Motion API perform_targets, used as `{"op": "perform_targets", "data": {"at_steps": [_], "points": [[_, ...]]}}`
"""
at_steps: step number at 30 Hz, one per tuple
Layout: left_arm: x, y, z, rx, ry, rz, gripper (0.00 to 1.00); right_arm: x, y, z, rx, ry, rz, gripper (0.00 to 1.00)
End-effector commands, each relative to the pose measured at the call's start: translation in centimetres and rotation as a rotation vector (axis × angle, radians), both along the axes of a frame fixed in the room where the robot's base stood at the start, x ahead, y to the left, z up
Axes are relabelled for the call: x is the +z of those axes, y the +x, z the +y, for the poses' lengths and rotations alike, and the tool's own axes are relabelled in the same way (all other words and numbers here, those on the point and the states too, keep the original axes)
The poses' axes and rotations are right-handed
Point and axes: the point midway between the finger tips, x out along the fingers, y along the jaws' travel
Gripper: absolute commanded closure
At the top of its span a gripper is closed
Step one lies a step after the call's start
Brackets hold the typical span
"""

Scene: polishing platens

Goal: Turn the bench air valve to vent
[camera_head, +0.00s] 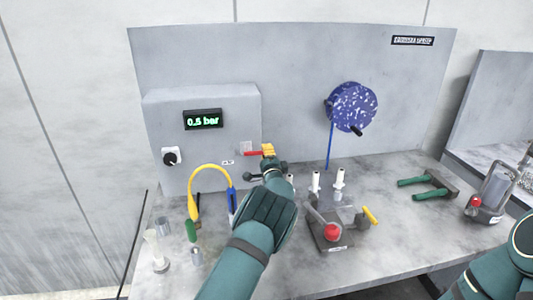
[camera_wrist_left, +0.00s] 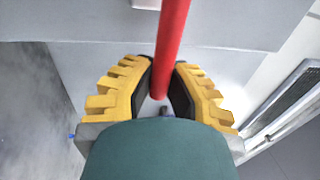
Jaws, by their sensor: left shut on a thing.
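The bench air valve's red lever handle (camera_head: 252,153) sticks out level from the front of the grey box on the bench. In the wrist view the red handle (camera_wrist_left: 170,45) runs between the yellow-padded fingers. My left gripper (camera_head: 267,151) is shut on this handle at its right end; its fingers (camera_wrist_left: 160,95) flank the bar. The valve body behind the handle is partly hidden. The grey box (camera_head: 210,108) carries a display (camera_head: 203,119) that reads 0.5 bar. My right gripper is not in view; only part of the right arm shows at the lower right.
A black knob (camera_head: 171,157) is on the box's left. A yellow hose (camera_head: 208,168) arches in front. A fixture with a red knob (camera_head: 331,232) stands right of my left arm. A blue speckled disc (camera_head: 352,107) is on the back panel, and a green-handled tool (camera_head: 428,186) lies right.

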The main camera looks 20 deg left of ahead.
Motion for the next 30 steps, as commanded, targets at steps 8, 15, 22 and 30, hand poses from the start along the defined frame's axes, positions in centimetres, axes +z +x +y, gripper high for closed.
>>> {"op": "perform_targets", "data": {"at_steps": [8, 15, 22, 30], "points": [[-0.2, 0.0, 0.0, -0.001, 0.000, 0.003, 0.53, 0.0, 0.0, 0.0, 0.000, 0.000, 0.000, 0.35], [-0.1, 0.0, 0.0, 0.000, -0.001, 0.002, 0.53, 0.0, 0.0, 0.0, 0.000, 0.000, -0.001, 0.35], [-0.3, -1.3, -0.7, 0.000, 0.000, 0.002, 0.53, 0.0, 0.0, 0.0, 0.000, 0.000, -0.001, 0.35], [-1.2, -5.0, -2.6, -0.002, 0.000, 0.005, 0.53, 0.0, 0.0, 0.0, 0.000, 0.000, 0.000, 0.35]]}}
